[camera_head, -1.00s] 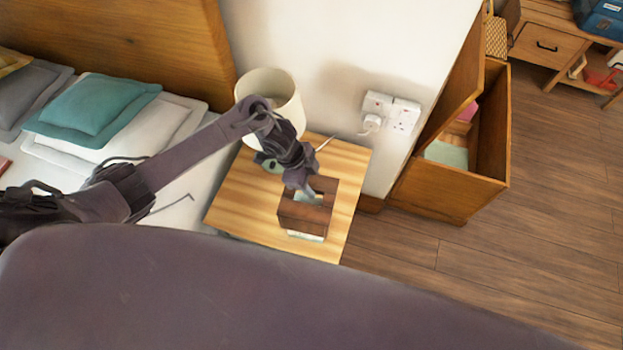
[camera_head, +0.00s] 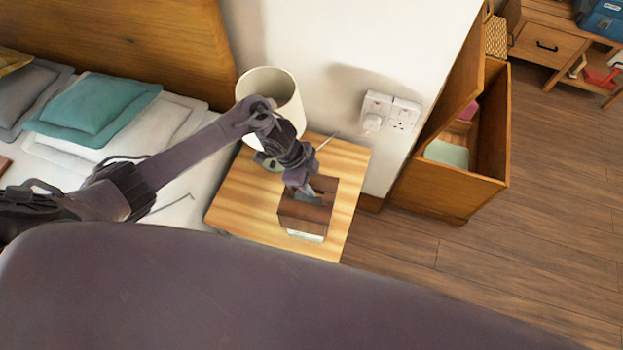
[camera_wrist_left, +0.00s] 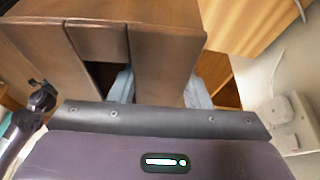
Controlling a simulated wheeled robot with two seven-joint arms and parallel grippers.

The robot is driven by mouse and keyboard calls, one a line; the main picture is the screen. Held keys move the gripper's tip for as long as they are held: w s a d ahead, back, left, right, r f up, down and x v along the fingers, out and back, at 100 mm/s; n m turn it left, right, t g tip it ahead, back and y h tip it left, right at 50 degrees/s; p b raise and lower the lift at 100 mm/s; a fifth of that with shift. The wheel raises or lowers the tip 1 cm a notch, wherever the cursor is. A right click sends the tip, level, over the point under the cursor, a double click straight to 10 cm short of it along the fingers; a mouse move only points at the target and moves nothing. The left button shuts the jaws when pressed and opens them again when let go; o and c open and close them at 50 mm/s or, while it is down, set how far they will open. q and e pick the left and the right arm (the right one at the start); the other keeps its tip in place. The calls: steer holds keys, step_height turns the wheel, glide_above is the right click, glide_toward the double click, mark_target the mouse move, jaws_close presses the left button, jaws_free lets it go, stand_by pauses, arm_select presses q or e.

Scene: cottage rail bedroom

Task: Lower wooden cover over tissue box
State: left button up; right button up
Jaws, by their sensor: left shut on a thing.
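The dark brown wooden cover (camera_head: 304,216) is over the bedside table, and a white strip of the tissue box (camera_head: 306,237) shows below its front edge. The rest of the box is hidden by the cover. My left gripper (camera_head: 308,194) is at the top of the cover. In the left wrist view, the fingers of my left gripper (camera_wrist_left: 162,88) are on either side of one wooden bar of the cover (camera_wrist_left: 165,48), shut on it. Whether the cover touches the table cannot be told. My right gripper is not in view.
The wooden bedside table (camera_head: 236,196) has a cream lamp (camera_head: 280,90) behind my left wrist. A wall socket with a plug (camera_head: 376,112) is to the right. An open wooden chest (camera_head: 440,192) stands beyond the table's right side. The bed (camera_head: 180,212) is on the left.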

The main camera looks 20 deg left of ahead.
mark_target(315, 201)
arm_select(q)
steer(key=shift+f+b, duration=0.35)
steer(key=shift+f, duration=0.2)
steer(key=shift+f+b, duration=0.85)
steer(key=shift+f, duration=0.3)
stand_by(0.3)
steer(key=shift+f+b, duration=1.9)
steer(key=shift+f, duration=0.65)
steer(key=o, duration=1.2)
steer(key=shift+s+f, duration=0.1)
steer(key=v, duration=0.8)
